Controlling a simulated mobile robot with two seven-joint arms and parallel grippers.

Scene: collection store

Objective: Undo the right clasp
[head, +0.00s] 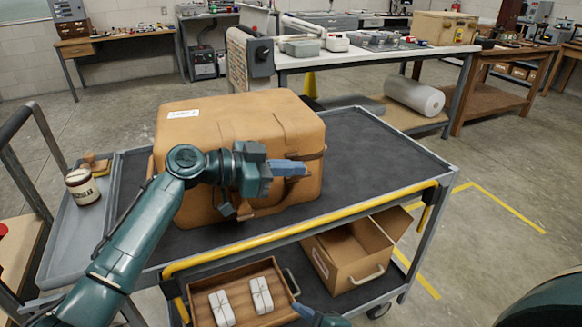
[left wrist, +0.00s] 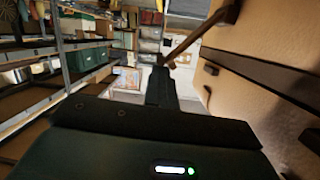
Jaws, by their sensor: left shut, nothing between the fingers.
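The tan case (head: 240,120) lies closed on the cart, with a white label on its lid. My left gripper (head: 306,168) is shut and empty in front of the case's front face, towards its right end, fingers pointing right. A dark strap-like piece (head: 314,155), perhaps the right clasp, shows at the fingertips. In the left wrist view the case face (left wrist: 275,65) fills the right side. A brown piece (left wrist: 205,33) sticks out from it to my shut fingertips (left wrist: 160,75); contact is unclear. A blue-grey tip (head: 320,318), probably my right gripper, shows at the bottom edge.
The cart top (head: 375,150) is clear right of the case. A yellow rail (head: 300,231) runs along its front edge. A side tray (head: 72,230) holds a jar (head: 82,186) and a brush. An open box (head: 350,258) and a drawer-like tray (head: 241,309) sit below.

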